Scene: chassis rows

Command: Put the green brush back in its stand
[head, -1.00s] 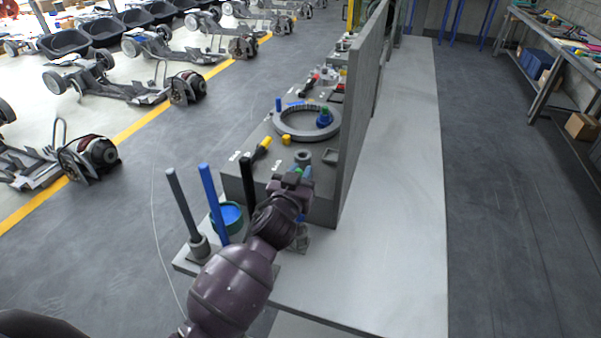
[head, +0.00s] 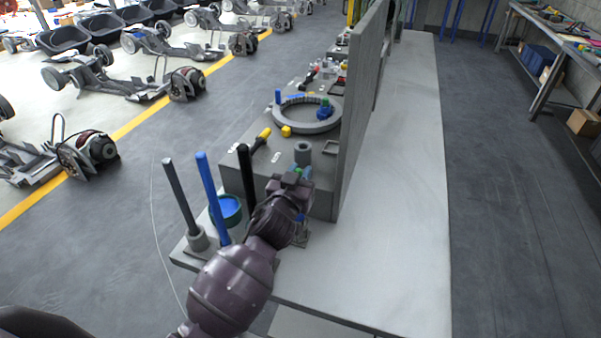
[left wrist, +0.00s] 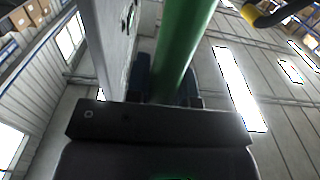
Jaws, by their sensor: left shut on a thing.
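My left gripper (head: 292,182) is in front of the grey block and shut on the green brush. Only a small green part of the brush (head: 297,170) shows in the head view. In the left wrist view, its thick green handle (left wrist: 183,45) rises from between the fingers; its lower part is hidden by the gripper. A short grey hollow cylinder (head: 303,150) stands on the block just behind the gripper, apart from it; I cannot tell whether it is the brush's stand. My right gripper is not in view.
Grey (head: 179,195), blue (head: 208,185) and black (head: 245,170) rods stand upright left of my gripper, near a blue-filled tub (head: 228,208). A grey wall panel (head: 358,100) rises to the right. A yellow-and-black tool (head: 260,139) and a grey ring (head: 290,123) lie behind.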

